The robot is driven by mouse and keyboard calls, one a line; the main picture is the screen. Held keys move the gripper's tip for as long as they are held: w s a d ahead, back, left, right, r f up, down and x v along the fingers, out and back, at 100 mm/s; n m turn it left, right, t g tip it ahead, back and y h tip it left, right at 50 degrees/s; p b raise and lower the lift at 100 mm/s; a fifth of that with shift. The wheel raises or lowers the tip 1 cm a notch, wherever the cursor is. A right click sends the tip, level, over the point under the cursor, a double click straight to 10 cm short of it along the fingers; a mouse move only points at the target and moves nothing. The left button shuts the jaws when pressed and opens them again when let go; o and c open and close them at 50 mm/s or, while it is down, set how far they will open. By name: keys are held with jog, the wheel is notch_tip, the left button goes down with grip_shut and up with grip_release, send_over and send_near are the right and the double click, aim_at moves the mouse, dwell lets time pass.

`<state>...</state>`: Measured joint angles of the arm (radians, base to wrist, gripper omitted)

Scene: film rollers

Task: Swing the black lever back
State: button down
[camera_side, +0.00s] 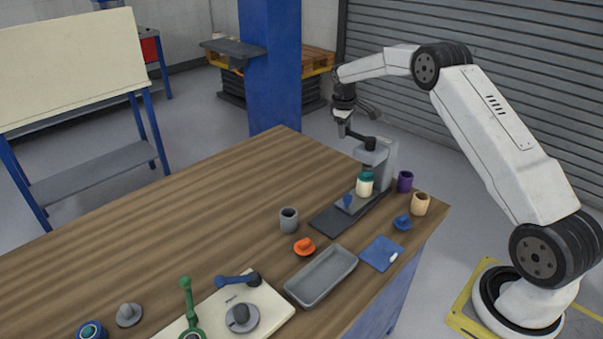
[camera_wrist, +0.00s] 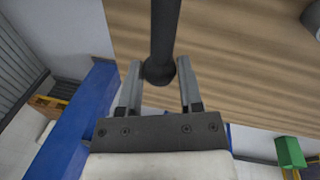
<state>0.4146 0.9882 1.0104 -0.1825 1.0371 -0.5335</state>
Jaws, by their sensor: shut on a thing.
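The black lever (camera_side: 357,135) sits on top of a grey press (camera_side: 388,168) at the far right corner of the wooden table. My gripper (camera_side: 344,129) is at the lever's outer end, above the table. In the wrist view the lever (camera_wrist: 165,30) comes down from the top edge, and its rounded end lies between the two fingers of my gripper (camera_wrist: 160,70). The gripper is shut on the lever. Contact on the finger sides is hard to make out at this size.
Under the press stands a cream jar with a teal lid (camera_side: 365,185). Nearby are a purple cup (camera_side: 405,181), a tan cup (camera_side: 420,204), a grey cup (camera_side: 289,220) and a grey tray (camera_side: 322,276). The table's left middle (camera_side: 170,225) is clear. A blue column (camera_side: 270,65) stands behind.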

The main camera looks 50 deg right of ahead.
jog(key=shift+d, duration=0.15)
jog(key=shift+c, duration=1.3)
grip_release()
jog(key=shift+s+a+r, duration=0.1)
jog(key=shift+a+r, duration=0.15)
jog(key=shift+r, duration=1.05)
jog(key=shift+a+r, duration=0.25)
jog(key=shift+r, duration=1.05)
jog(key=shift+s+a+r, duration=0.1)
jog(key=shift+a+r, duration=0.15)
jog(key=shift+r, duration=1.05)
